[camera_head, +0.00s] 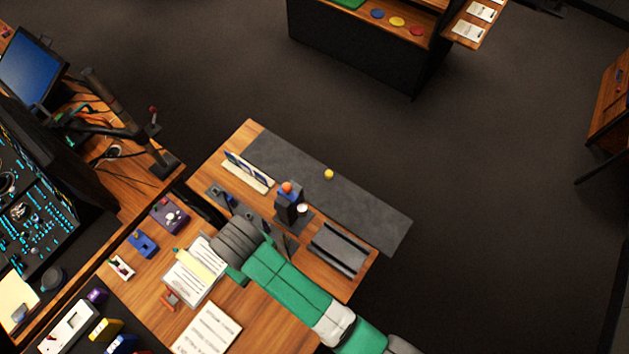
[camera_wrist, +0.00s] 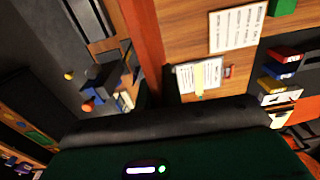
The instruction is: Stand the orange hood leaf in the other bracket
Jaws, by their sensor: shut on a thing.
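My gripper (camera_head: 262,224) is at the end of my green and grey arm, low over the panel end of the wooden desk. My wrist hides most of its fingers. It is shut, and I take the thing in it to be the orange hood leaf. In the wrist view a long orange-brown strip (camera_wrist: 143,40) runs up from the hand; I cannot tell whether it is the leaf or a desk edge. A dark upright piece (camera_head: 223,197), perhaps a bracket, stands left of the gripper. A thin dark upright plate (camera_head: 286,245) stands right of it.
A dark stand with an orange ball (camera_head: 287,187) is close beyond the gripper. A yellow ball (camera_head: 329,174) lies on the grey mat (camera_head: 370,215). A white rack (camera_head: 248,173) and a grey tray (camera_head: 338,249) flank the stand. Papers (camera_head: 195,272) lie on the near desk.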

